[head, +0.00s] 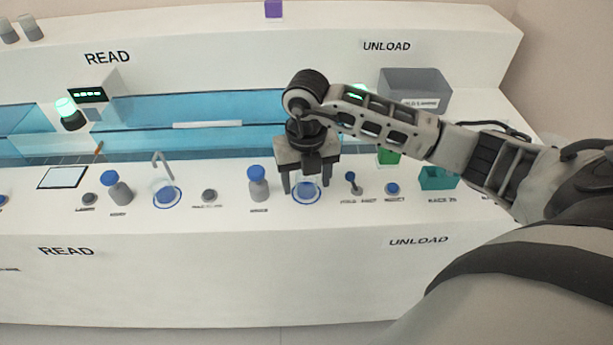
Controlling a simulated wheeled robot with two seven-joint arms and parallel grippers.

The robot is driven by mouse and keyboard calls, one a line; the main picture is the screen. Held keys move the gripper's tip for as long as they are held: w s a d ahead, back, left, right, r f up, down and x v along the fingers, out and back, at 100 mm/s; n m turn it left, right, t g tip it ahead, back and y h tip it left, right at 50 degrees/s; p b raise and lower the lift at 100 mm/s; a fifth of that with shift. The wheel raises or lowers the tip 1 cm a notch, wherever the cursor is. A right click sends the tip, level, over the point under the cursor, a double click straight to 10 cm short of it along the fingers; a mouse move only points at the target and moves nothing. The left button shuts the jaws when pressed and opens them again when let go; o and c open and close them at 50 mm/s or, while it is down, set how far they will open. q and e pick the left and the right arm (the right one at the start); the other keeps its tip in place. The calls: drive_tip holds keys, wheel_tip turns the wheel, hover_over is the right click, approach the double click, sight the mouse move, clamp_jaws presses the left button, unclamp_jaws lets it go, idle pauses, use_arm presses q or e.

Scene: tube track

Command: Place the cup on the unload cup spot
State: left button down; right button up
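A clear cup (306,183) stands upright at the blue-ringed spot (307,198) on the white counter, on the unload side. It is faint and partly hidden by my gripper. My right gripper (306,184) points straight down over this spot. Its two dark fingers are wide apart, one on each side of the cup, with what looks like a small gap to it. My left gripper is not in view.
A blue-capped bottle (258,184) stands just left of the gripper. To the right are a small lever (353,184), a blue button (392,189) and a teal bin (438,178). A second blue-ringed spot (167,197) lies under a spout further left.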

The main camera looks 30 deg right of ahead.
drive_tip(key=shift+r, duration=0.6)
wheel_tip(320, 180, up, 11)
idle(0.6)
